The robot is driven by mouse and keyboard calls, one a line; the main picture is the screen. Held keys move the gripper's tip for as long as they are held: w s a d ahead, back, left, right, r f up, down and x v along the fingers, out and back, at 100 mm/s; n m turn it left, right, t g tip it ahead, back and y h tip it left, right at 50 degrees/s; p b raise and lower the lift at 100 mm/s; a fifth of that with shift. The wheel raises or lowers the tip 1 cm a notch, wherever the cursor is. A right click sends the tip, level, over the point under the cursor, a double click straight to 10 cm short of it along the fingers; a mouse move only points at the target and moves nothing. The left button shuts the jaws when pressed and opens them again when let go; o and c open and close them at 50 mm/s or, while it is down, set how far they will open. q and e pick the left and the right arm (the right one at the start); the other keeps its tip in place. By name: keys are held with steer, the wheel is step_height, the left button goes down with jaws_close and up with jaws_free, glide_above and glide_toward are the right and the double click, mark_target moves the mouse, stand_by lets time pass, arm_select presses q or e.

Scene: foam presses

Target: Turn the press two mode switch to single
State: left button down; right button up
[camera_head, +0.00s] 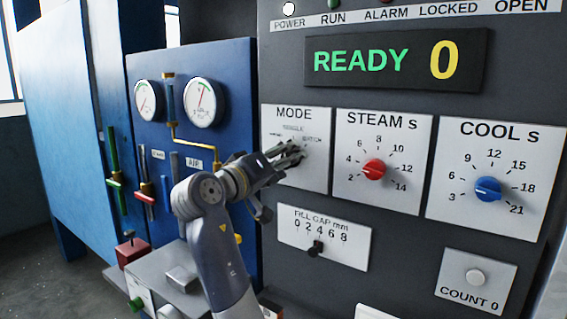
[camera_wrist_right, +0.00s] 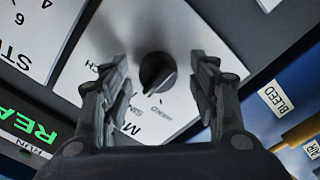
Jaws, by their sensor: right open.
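The mode switch is a dark round knob (camera_wrist_right: 157,72) on a white MODE plate (camera_head: 315,178), which also shows in the right wrist view. My right gripper (camera_head: 291,155) is at this plate and hides the knob in the head view. In the right wrist view my right gripper (camera_wrist_right: 158,66) is open, with one finger on each side of the knob and visible gaps between. SINGLE is partly hidden by a finger. My left gripper is not in view.
A STEAM dial (camera_head: 374,169) and a COOL dial (camera_head: 488,189) sit right of the MODE plate. The fill gap slider (camera_head: 316,247) is below. The display (camera_head: 396,60) reads READY 0. A blue panel with gauges (camera_head: 203,102) and valves stands left.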

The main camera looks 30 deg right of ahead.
steer(key=v, duration=1.2)
steer(key=shift+f, duration=0.1)
